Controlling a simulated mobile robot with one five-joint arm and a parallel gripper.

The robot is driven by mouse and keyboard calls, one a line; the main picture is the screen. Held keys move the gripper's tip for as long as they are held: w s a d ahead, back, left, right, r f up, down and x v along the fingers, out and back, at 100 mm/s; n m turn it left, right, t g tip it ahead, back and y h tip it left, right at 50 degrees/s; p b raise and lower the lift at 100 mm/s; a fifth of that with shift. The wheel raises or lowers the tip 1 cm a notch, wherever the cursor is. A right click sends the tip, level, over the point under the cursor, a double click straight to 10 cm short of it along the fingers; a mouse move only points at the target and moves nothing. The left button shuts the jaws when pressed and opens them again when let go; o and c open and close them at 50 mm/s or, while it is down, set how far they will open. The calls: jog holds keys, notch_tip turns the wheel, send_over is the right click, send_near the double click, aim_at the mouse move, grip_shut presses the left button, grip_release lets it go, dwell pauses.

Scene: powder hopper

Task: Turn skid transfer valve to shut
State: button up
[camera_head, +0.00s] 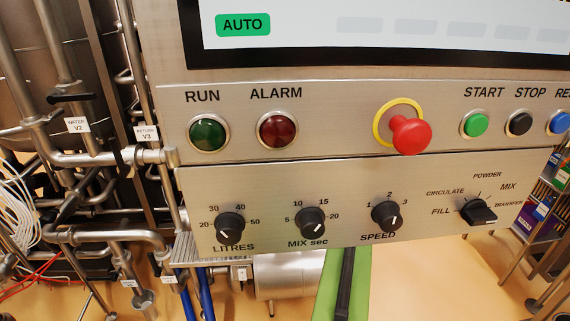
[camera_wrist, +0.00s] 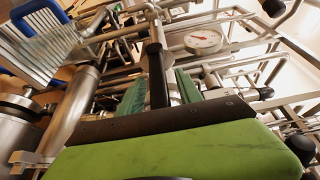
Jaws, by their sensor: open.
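In the wrist view, my gripper (camera_wrist: 160,80) shows as two dark green jaws, open and apart. A black-sleeved lever (camera_wrist: 156,72) on a metal stem stands upright in the picture between the jaws. I see no clear grip on it, and I cannot tell whether a jaw touches it. No readable label shows whether this lever belongs to the skid transfer valve. The green and black part of my arm hides what lies below. In the head view, my gripper is not visible; part of my green arm shows below the control panel.
The control panel (camera_head: 300,170) with knobs, buttons and a red emergency stop (camera_head: 410,135) fills much of the head view. Pipes with a black handle (camera_head: 70,97) and tags V2 and V3 stand left. In the wrist view, a round gauge (camera_wrist: 203,40) and dense piping surround the lever.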

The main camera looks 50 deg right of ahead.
grip_shut()
dwell(1.4)
